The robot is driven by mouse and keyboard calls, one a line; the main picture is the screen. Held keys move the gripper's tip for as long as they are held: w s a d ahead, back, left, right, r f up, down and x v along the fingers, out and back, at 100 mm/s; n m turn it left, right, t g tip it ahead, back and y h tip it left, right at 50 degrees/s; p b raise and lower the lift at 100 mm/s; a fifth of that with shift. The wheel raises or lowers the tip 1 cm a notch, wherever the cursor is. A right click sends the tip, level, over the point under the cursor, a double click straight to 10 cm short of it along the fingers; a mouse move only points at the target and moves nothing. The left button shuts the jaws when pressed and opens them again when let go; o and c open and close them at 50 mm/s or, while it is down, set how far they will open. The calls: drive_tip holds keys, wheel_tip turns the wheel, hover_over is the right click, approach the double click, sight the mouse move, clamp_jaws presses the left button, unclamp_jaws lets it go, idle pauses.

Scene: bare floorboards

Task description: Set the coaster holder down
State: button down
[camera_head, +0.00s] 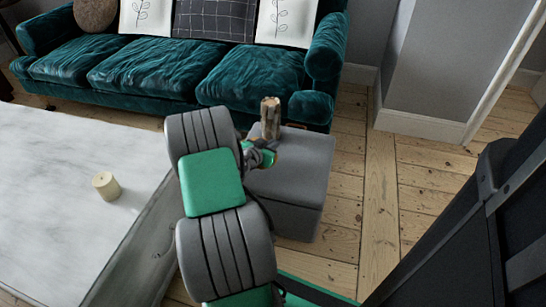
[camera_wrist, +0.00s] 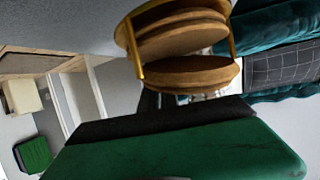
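The coaster holder (camera_head: 270,118) is a small upright stack of round brown wooden coasters. It shows above the grey ottoman (camera_head: 297,185), near its back edge. In the wrist view the coaster holder (camera_wrist: 185,73) has thin gold-coloured bars around the coasters and sits just beyond my green and black gripper body. My gripper (camera_head: 262,150) is at the lower part of the holder and appears shut on it. The fingers are mostly hidden, and I cannot tell whether the holder touches the ottoman top.
A teal sofa (camera_head: 150,68) with cushions stands behind the ottoman. A pale table (camera_head: 60,160) with a cream candle (camera_head: 106,186) is at the left. Bare floorboards (camera_head: 375,200) lie right of the ottoman, with a grey wall (camera_head: 430,70) beyond.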

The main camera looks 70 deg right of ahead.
drive_tip(key=shift+w+d+f+b, duration=0.1)
drive_tip(key=shift+d+f+b, duration=0.25)
drive_tip(key=shift+f, duration=0.5)
drive_tip(key=shift+w+d+f+b, duration=0.1)
drive_tip(key=shift+f+b, duration=0.5)
drive_tip(key=shift+f, duration=0.25)
drive_tip(key=shift+w+d+f+b, duration=0.1)
drive_tip(key=shift+d+f+b, duration=0.25)
drive_tip(key=shift+f, duration=0.5)
drive_tip(key=c, duration=1.6)
unclamp_jaws()
drive_tip(key=shift+a, duration=0.15)
